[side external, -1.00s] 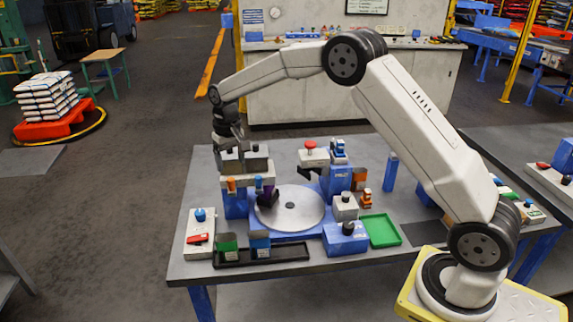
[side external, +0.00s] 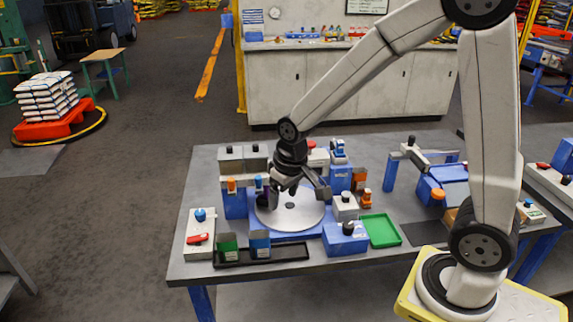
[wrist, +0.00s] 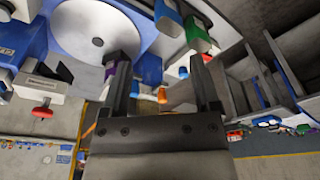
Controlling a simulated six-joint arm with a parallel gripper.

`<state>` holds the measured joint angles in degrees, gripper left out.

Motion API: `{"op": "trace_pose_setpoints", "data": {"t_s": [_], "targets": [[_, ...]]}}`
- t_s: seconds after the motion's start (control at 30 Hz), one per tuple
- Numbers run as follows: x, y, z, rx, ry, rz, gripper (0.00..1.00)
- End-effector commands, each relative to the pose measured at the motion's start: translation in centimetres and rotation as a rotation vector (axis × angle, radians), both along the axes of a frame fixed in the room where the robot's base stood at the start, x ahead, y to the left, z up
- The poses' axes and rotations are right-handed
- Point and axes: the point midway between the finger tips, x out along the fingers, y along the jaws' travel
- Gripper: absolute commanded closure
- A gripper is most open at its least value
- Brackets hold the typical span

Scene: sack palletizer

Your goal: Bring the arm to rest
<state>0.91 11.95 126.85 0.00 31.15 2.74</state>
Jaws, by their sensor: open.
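My gripper (side external: 303,190) hangs over the right-rear part of the round grey turntable plate (side external: 284,216) in the side external view. Its two fingers are spread apart in the wrist view (wrist: 165,75), and nothing sits between them. The arm is bent, with the forearm sloping down to the left toward the table. The gripper hides part of the plate and of the station behind it. I cannot tell how far the fingertips are above the plate.
Blue fixtures (side external: 340,177) stand right of the plate. A green tray (side external: 380,230) and a dark tray (side external: 232,262) lie along the front. A two-button panel (side external: 200,235) is at the left. A sack stack (side external: 46,95) stands on a red base beyond the table.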

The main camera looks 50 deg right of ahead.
Motion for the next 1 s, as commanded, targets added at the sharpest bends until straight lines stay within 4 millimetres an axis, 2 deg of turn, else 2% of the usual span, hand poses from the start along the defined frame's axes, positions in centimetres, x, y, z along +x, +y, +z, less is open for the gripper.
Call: {"op": "trace_pose_setpoints", "data": {"t_s": [0.03, 0.2, 0.4, 0.57, 1.0], "targets": [[-1.4, 0.1, -0.1, -0.001, -0.008, 0.009, 0.21], [-5.4, 0.4, -0.9, -0.006, -0.033, 0.038, 0.21], [-8.3, 0.6, -1.5, -0.010, -0.053, 0.057, 0.21], [-9.1, 0.6, -1.7, -0.010, -0.056, 0.063, 0.21], [-9.1, 0.6, -1.7, -0.010, -0.056, 0.063, 0.21]]}}
